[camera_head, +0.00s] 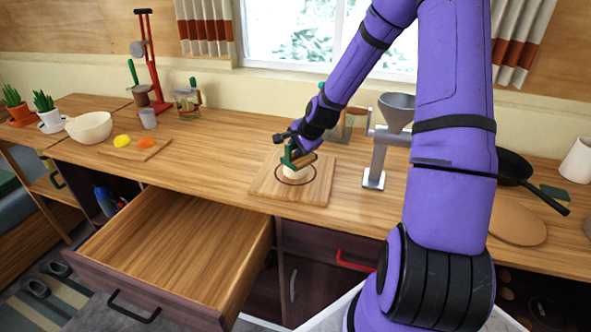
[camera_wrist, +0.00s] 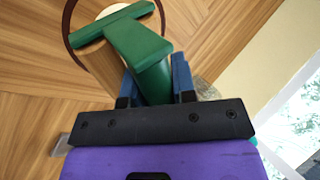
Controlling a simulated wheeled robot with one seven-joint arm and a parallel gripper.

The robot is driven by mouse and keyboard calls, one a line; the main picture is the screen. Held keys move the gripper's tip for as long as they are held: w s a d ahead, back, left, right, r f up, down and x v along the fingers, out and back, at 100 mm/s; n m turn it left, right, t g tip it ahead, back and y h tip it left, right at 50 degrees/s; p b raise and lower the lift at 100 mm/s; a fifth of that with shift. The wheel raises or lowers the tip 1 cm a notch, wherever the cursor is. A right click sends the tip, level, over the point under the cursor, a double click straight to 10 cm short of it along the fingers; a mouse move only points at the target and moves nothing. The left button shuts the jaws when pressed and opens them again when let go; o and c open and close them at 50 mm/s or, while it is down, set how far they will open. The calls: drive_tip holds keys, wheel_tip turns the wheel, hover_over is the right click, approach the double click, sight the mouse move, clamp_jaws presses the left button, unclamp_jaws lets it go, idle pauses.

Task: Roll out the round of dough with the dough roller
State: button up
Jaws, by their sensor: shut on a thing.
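My gripper (camera_head: 294,148) is shut on the green handle of the dough roller (camera_head: 288,158). In the wrist view, the blue fingers of my gripper (camera_wrist: 157,78) sit on both sides of the dough roller's green T-shaped handle (camera_wrist: 138,40). The pale round of dough (camera_head: 294,173) lies on the wooden board (camera_head: 318,189), inside a dark ring marked on it. The roller is right over the dough; I cannot tell whether it touches. The handle and my gripper hide part of the dough.
An open, empty drawer (camera_head: 180,248) juts out below the counter at the left front. A metal grinder with a funnel (camera_head: 378,160) stands right of the board.

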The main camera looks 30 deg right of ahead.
drive_tip(key=shift+r, duration=2.3)
